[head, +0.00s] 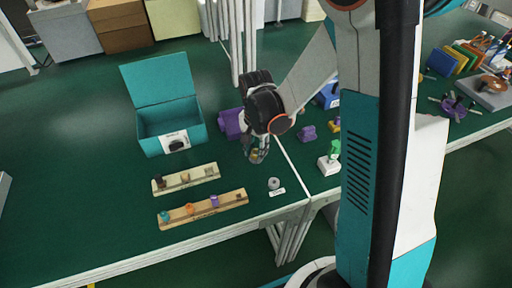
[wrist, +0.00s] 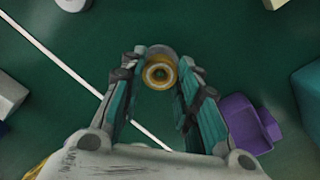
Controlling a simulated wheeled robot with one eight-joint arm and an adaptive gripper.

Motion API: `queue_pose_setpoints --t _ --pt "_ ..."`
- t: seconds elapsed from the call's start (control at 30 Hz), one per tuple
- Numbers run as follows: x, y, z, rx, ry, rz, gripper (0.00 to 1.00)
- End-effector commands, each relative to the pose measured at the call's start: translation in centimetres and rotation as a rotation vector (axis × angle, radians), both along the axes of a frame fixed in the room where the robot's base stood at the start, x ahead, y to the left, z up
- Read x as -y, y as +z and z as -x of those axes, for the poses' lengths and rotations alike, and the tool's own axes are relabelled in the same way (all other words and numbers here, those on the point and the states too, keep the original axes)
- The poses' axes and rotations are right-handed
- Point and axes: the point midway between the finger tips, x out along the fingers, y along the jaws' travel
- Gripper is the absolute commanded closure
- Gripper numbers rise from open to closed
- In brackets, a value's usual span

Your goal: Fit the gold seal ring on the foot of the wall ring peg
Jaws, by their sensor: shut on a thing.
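My gripper (head: 257,156) points down above the green bench, left of the pale table seam. In the wrist view its fingers (wrist: 161,74) are closed on the sides of the gold seal ring (wrist: 160,72). The ring also shows as a small gold spot in the head view (head: 254,154). A pale round centre shows inside it, and a grey round part (wrist: 162,51) lies just behind it; I cannot tell whether that is a peg. A small grey round piece (head: 274,183) stands by a white label, apart from the gripper. I cannot tell which piece is the wall ring peg.
An open teal box (head: 170,128) stands to the left. Two wooden boards (head: 203,209) with small coloured pieces lie at the front left. A purple bin (wrist: 248,125) is close beside the gripper. A green-and-white part (head: 330,160) stands right of the seam.

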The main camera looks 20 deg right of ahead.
Motion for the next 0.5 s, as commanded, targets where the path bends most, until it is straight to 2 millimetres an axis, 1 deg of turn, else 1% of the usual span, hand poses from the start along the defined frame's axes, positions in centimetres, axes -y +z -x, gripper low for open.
queue_pose_setpoints --t 0.47,0.5 --pt "0.0 -1.09 0.0 0.0 0.0 0.0 0.9" --pt "0.0 -1.07 0.0 0.0 0.0 0.0 0.64"
